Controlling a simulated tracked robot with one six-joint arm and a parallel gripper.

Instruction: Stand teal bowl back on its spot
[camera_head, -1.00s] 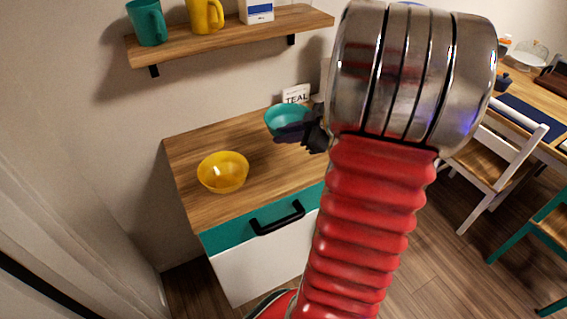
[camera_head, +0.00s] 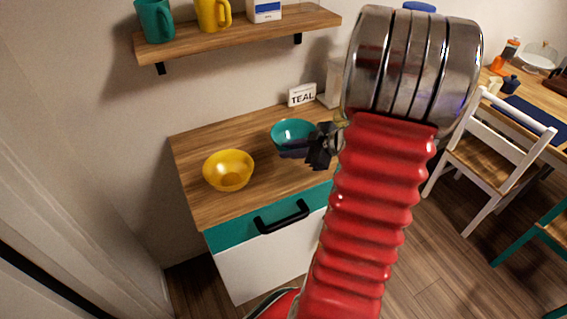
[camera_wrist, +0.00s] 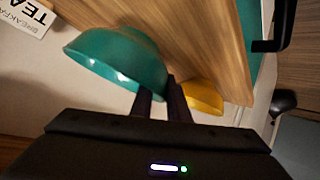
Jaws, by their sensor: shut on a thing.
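The bowl looks about upright in the head view. I cannot tell whether its base touches the cabinet top. My dark fingers hide part of its near side.
A yellow bowl (camera_head: 229,171) stands on the cabinet top (camera_head: 200,145) to the left. A shelf (camera_head: 240,35) with a teal mug, a yellow mug and a box hangs above. A black drawer handle (camera_head: 282,217) sticks out in front. A white chair (camera_head: 487,160) stands at the right.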

